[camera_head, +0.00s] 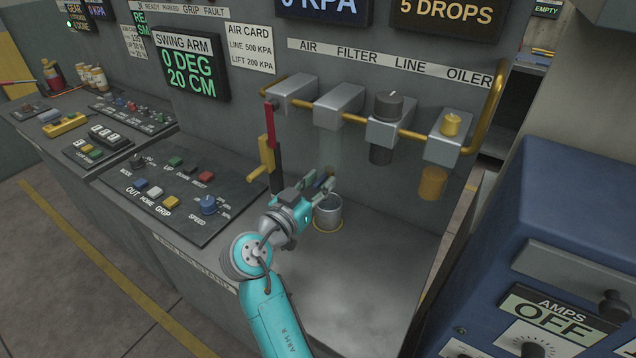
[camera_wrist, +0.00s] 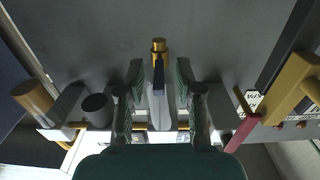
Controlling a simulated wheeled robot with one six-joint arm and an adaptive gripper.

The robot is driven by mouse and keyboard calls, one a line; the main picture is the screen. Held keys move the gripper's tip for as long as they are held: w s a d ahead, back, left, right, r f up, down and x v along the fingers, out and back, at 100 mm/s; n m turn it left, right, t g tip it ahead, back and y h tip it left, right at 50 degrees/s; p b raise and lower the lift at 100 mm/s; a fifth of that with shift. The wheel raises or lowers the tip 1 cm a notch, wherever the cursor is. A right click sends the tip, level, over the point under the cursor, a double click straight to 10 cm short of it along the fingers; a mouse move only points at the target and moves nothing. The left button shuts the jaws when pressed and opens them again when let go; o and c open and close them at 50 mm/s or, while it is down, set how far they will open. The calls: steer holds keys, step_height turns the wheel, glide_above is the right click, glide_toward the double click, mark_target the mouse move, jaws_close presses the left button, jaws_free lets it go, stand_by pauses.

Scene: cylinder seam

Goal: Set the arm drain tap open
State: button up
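The drain tap shows in the wrist view as a brass fitting (camera_wrist: 158,46) with a dark blue lever (camera_wrist: 158,76), at the end of a pale filter bowl (camera_wrist: 155,108). My gripper (camera_wrist: 160,68) is open, one finger on each side of the lever, with a visible gap on both sides. In the head view my gripper (camera_head: 317,183) is under the air filter blocks, above a small metal cup (camera_head: 328,212). There the tap is small and partly hidden by my fingers, with a bit of blue (camera_head: 325,182) showing. The lever's exact angle is hard to tell.
A red lever (camera_head: 270,122) and a yellow lever (camera_head: 264,158) stand close left of my gripper. The dark regulator (camera_head: 388,105) and the amber oiler bowl (camera_head: 433,183) hang to the right. The button console (camera_head: 180,190) is at left. The grey shelf front is clear.

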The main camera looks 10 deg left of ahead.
steer(key=shift+s, duration=0.1)
steer(key=v, duration=1.2)
stand_by(0.4)
